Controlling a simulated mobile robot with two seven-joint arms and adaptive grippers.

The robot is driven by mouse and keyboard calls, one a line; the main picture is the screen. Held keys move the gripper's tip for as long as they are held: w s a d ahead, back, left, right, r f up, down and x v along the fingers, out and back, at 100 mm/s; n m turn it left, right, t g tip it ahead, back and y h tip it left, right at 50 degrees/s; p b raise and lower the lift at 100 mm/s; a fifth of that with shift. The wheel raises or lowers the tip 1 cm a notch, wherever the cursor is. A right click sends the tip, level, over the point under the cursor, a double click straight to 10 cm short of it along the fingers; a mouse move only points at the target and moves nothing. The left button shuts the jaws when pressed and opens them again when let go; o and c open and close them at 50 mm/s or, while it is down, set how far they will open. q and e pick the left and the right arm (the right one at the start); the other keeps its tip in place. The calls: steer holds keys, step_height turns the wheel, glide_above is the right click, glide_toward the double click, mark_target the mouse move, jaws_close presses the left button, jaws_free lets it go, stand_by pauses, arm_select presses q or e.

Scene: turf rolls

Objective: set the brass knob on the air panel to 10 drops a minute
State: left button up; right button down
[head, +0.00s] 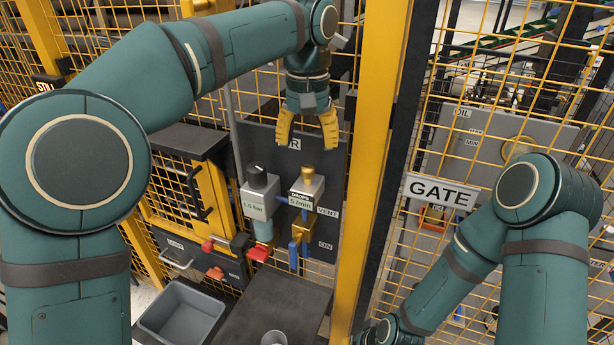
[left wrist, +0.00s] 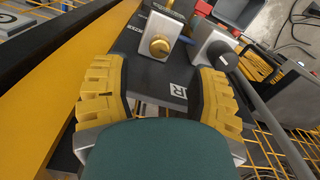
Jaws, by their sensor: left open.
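The brass knob (head: 307,172) sits on top of a grey block on the dark air panel (head: 334,165). It also shows in the left wrist view (left wrist: 160,45), ahead of the fingers. The drops display (head: 300,200) under the knob appears to read 5 /min. My left gripper (head: 307,129) is open and empty, its yellow fingers pointing down over the panel's top edge, above the knob and apart from it. In the left wrist view the knob lies between the directions of the two fingers (left wrist: 163,75). My right gripper is outside the picture; only its arm shows.
Left of the knob is a black-capped regulator (head: 257,178) reading about 1.0 bar. A blue valve handle (head: 294,252) and a red handle (head: 259,253) sit lower. A yellow post (head: 374,150) stands right of the panel. A grey bin (head: 180,313) and dark table (head: 275,305) are below.

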mark_target(307, 168)
arm_select(q)
step_height(307, 168, down, 8)
steer(key=shift+r+b, duration=0.2)
steer(key=shift+b, duration=0.4)
